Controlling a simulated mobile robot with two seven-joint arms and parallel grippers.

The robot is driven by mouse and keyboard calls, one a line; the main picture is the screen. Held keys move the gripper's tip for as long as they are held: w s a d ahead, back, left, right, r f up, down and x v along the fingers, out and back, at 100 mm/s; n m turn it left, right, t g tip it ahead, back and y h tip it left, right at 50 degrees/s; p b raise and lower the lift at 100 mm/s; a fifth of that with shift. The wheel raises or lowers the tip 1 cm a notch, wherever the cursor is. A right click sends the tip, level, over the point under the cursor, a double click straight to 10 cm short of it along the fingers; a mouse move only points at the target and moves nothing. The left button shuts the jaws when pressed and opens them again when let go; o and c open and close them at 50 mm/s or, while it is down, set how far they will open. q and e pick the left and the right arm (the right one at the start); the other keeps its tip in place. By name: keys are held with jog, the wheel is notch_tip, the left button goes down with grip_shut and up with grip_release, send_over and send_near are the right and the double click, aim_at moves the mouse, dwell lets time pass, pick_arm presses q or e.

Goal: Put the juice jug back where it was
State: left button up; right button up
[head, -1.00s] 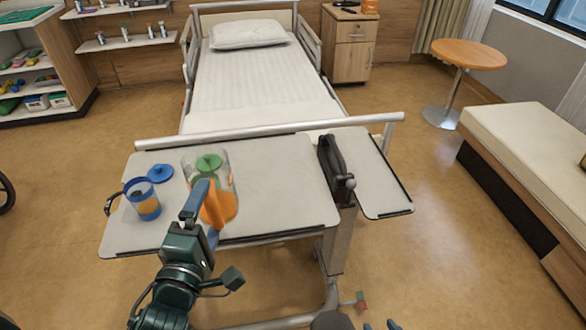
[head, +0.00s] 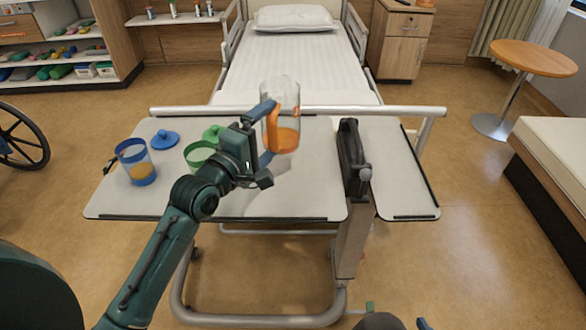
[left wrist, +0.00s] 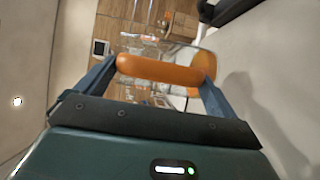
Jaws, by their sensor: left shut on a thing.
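The juice jug (head: 284,112) is clear, with an orange handle and orange juice low inside. My left gripper (head: 266,132) is shut on its handle and holds it roughly upright over the back middle of the overbed table (head: 300,195). I cannot tell whether its base touches the table. In the left wrist view the orange handle (left wrist: 165,70) lies between the two fingers (left wrist: 158,82). A small blue piece at the bottom edge of the head view may be my right gripper (head: 424,323); its state does not show.
A blue cup (head: 138,165) with orange juice and a blue lid (head: 165,139) are at the table's left. A green cup (head: 199,153) and green lid (head: 213,132) are partly behind my left arm. A dark clamp-like piece (head: 352,158) stands right of the jug. The table's front middle is clear.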

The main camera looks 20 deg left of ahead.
pick_arm(q)
jog(key=w+h+b, duration=0.1)
jog(key=w+r+m+g+h+b, duration=0.1)
jog(key=w+r+m+h+b, duration=0.1)
jog(key=w, duration=0.1)
jog(key=shift+a+r, duration=0.2)
jog(key=shift+r, duration=0.05)
jog(key=shift+m+g+h, duration=0.3)
jog(key=shift+h, duration=0.1)
jog(key=f+b, duration=0.4)
jog(key=f, duration=0.4)
jog(key=shift+w, duration=0.2)
jog(key=shift+f, duration=0.45)
pick_arm(e)
jog(key=shift+s+d+f+t, duration=0.15)
jog(key=shift+s+d+t, duration=0.25)
jog(key=shift+d+t, duration=0.45)
pick_arm(q)
jog(key=shift+f, duration=0.1)
pick_arm(e)
jog(key=shift+a, duration=0.2)
pick_arm(q)
jog(key=shift+f, duration=0.1)
jog(key=o, duration=0.9)
jog(key=shift+o, duration=0.2)
pick_arm(e)
jog(key=shift+a+f, duration=0.1)
jog(key=shift+f, duration=0.1)
